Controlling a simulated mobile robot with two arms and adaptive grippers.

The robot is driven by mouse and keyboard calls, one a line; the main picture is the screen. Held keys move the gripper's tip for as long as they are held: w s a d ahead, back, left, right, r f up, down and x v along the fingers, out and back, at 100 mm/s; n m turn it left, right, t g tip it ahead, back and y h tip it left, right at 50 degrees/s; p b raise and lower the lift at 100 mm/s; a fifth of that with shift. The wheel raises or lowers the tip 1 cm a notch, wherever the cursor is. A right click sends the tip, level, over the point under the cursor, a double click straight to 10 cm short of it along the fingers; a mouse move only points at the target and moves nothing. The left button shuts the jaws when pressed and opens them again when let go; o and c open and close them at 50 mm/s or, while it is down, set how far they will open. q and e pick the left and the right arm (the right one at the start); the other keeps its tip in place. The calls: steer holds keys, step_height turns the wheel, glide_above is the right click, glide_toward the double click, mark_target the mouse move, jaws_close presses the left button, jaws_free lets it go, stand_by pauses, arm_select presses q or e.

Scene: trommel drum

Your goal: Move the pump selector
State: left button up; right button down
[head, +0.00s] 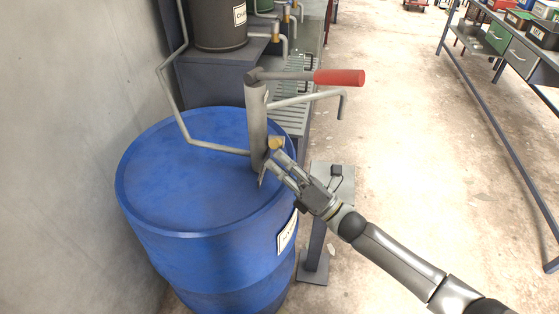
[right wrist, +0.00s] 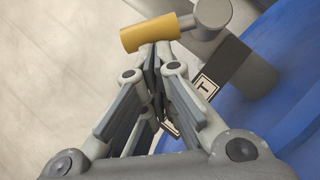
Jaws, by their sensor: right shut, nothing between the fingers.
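The pump selector is a short yellow handle (head: 275,143) low on the grey pump column (head: 257,125), which stands on the lid of a blue drum (head: 150,240). In the right wrist view the yellow handle (right wrist: 148,33) lies just beyond the fingertips, joined to a grey stub. A dark plate (right wrist: 232,70) with a white label marked "T" sits beside it. My right gripper (head: 271,163) is shut and empty, with its tips close by the handle. I cannot tell if they touch it. My left gripper is not in view.
A red-gripped crank (head: 339,77) and a bent grey spout (head: 310,97) reach out above my right gripper. A bent grey pipe (head: 178,112) runs on the left by the wall. A post with a base plate (head: 314,270) stands beside the drum. Floor (head: 400,150) on the right is open.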

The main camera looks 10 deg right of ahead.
mark_target(279, 143)
steer(key=r+m+h+p, duration=0.1)
steer(key=m+p, duration=0.1)
steer(key=p, duration=0.1)
steer(key=r+m+h+p, duration=0.2)
steer(key=m+p, duration=0.1)
steer(key=p, duration=0.1)
steer(key=w+r+m+h+p, duration=0.1)
steer(key=r+m+p, duration=0.1)
steer(key=p, duration=0.2)
steer(key=shift+d+m+h, duration=0.25)
steer(key=shift+m+h, duration=0.05)
steer(key=shift+m, duration=0.1)
steer(key=shift+w+d+r+m+g+h+p, duration=0.1)
steer(key=shift+w+r+m+g+h+p, duration=0.35)
steer(key=shift+m+p, duration=0.5)
steer(key=shift+w+d, duration=0.1)
steer(key=shift+w, duration=0.15)
steer(key=shift+f, duration=0.1)
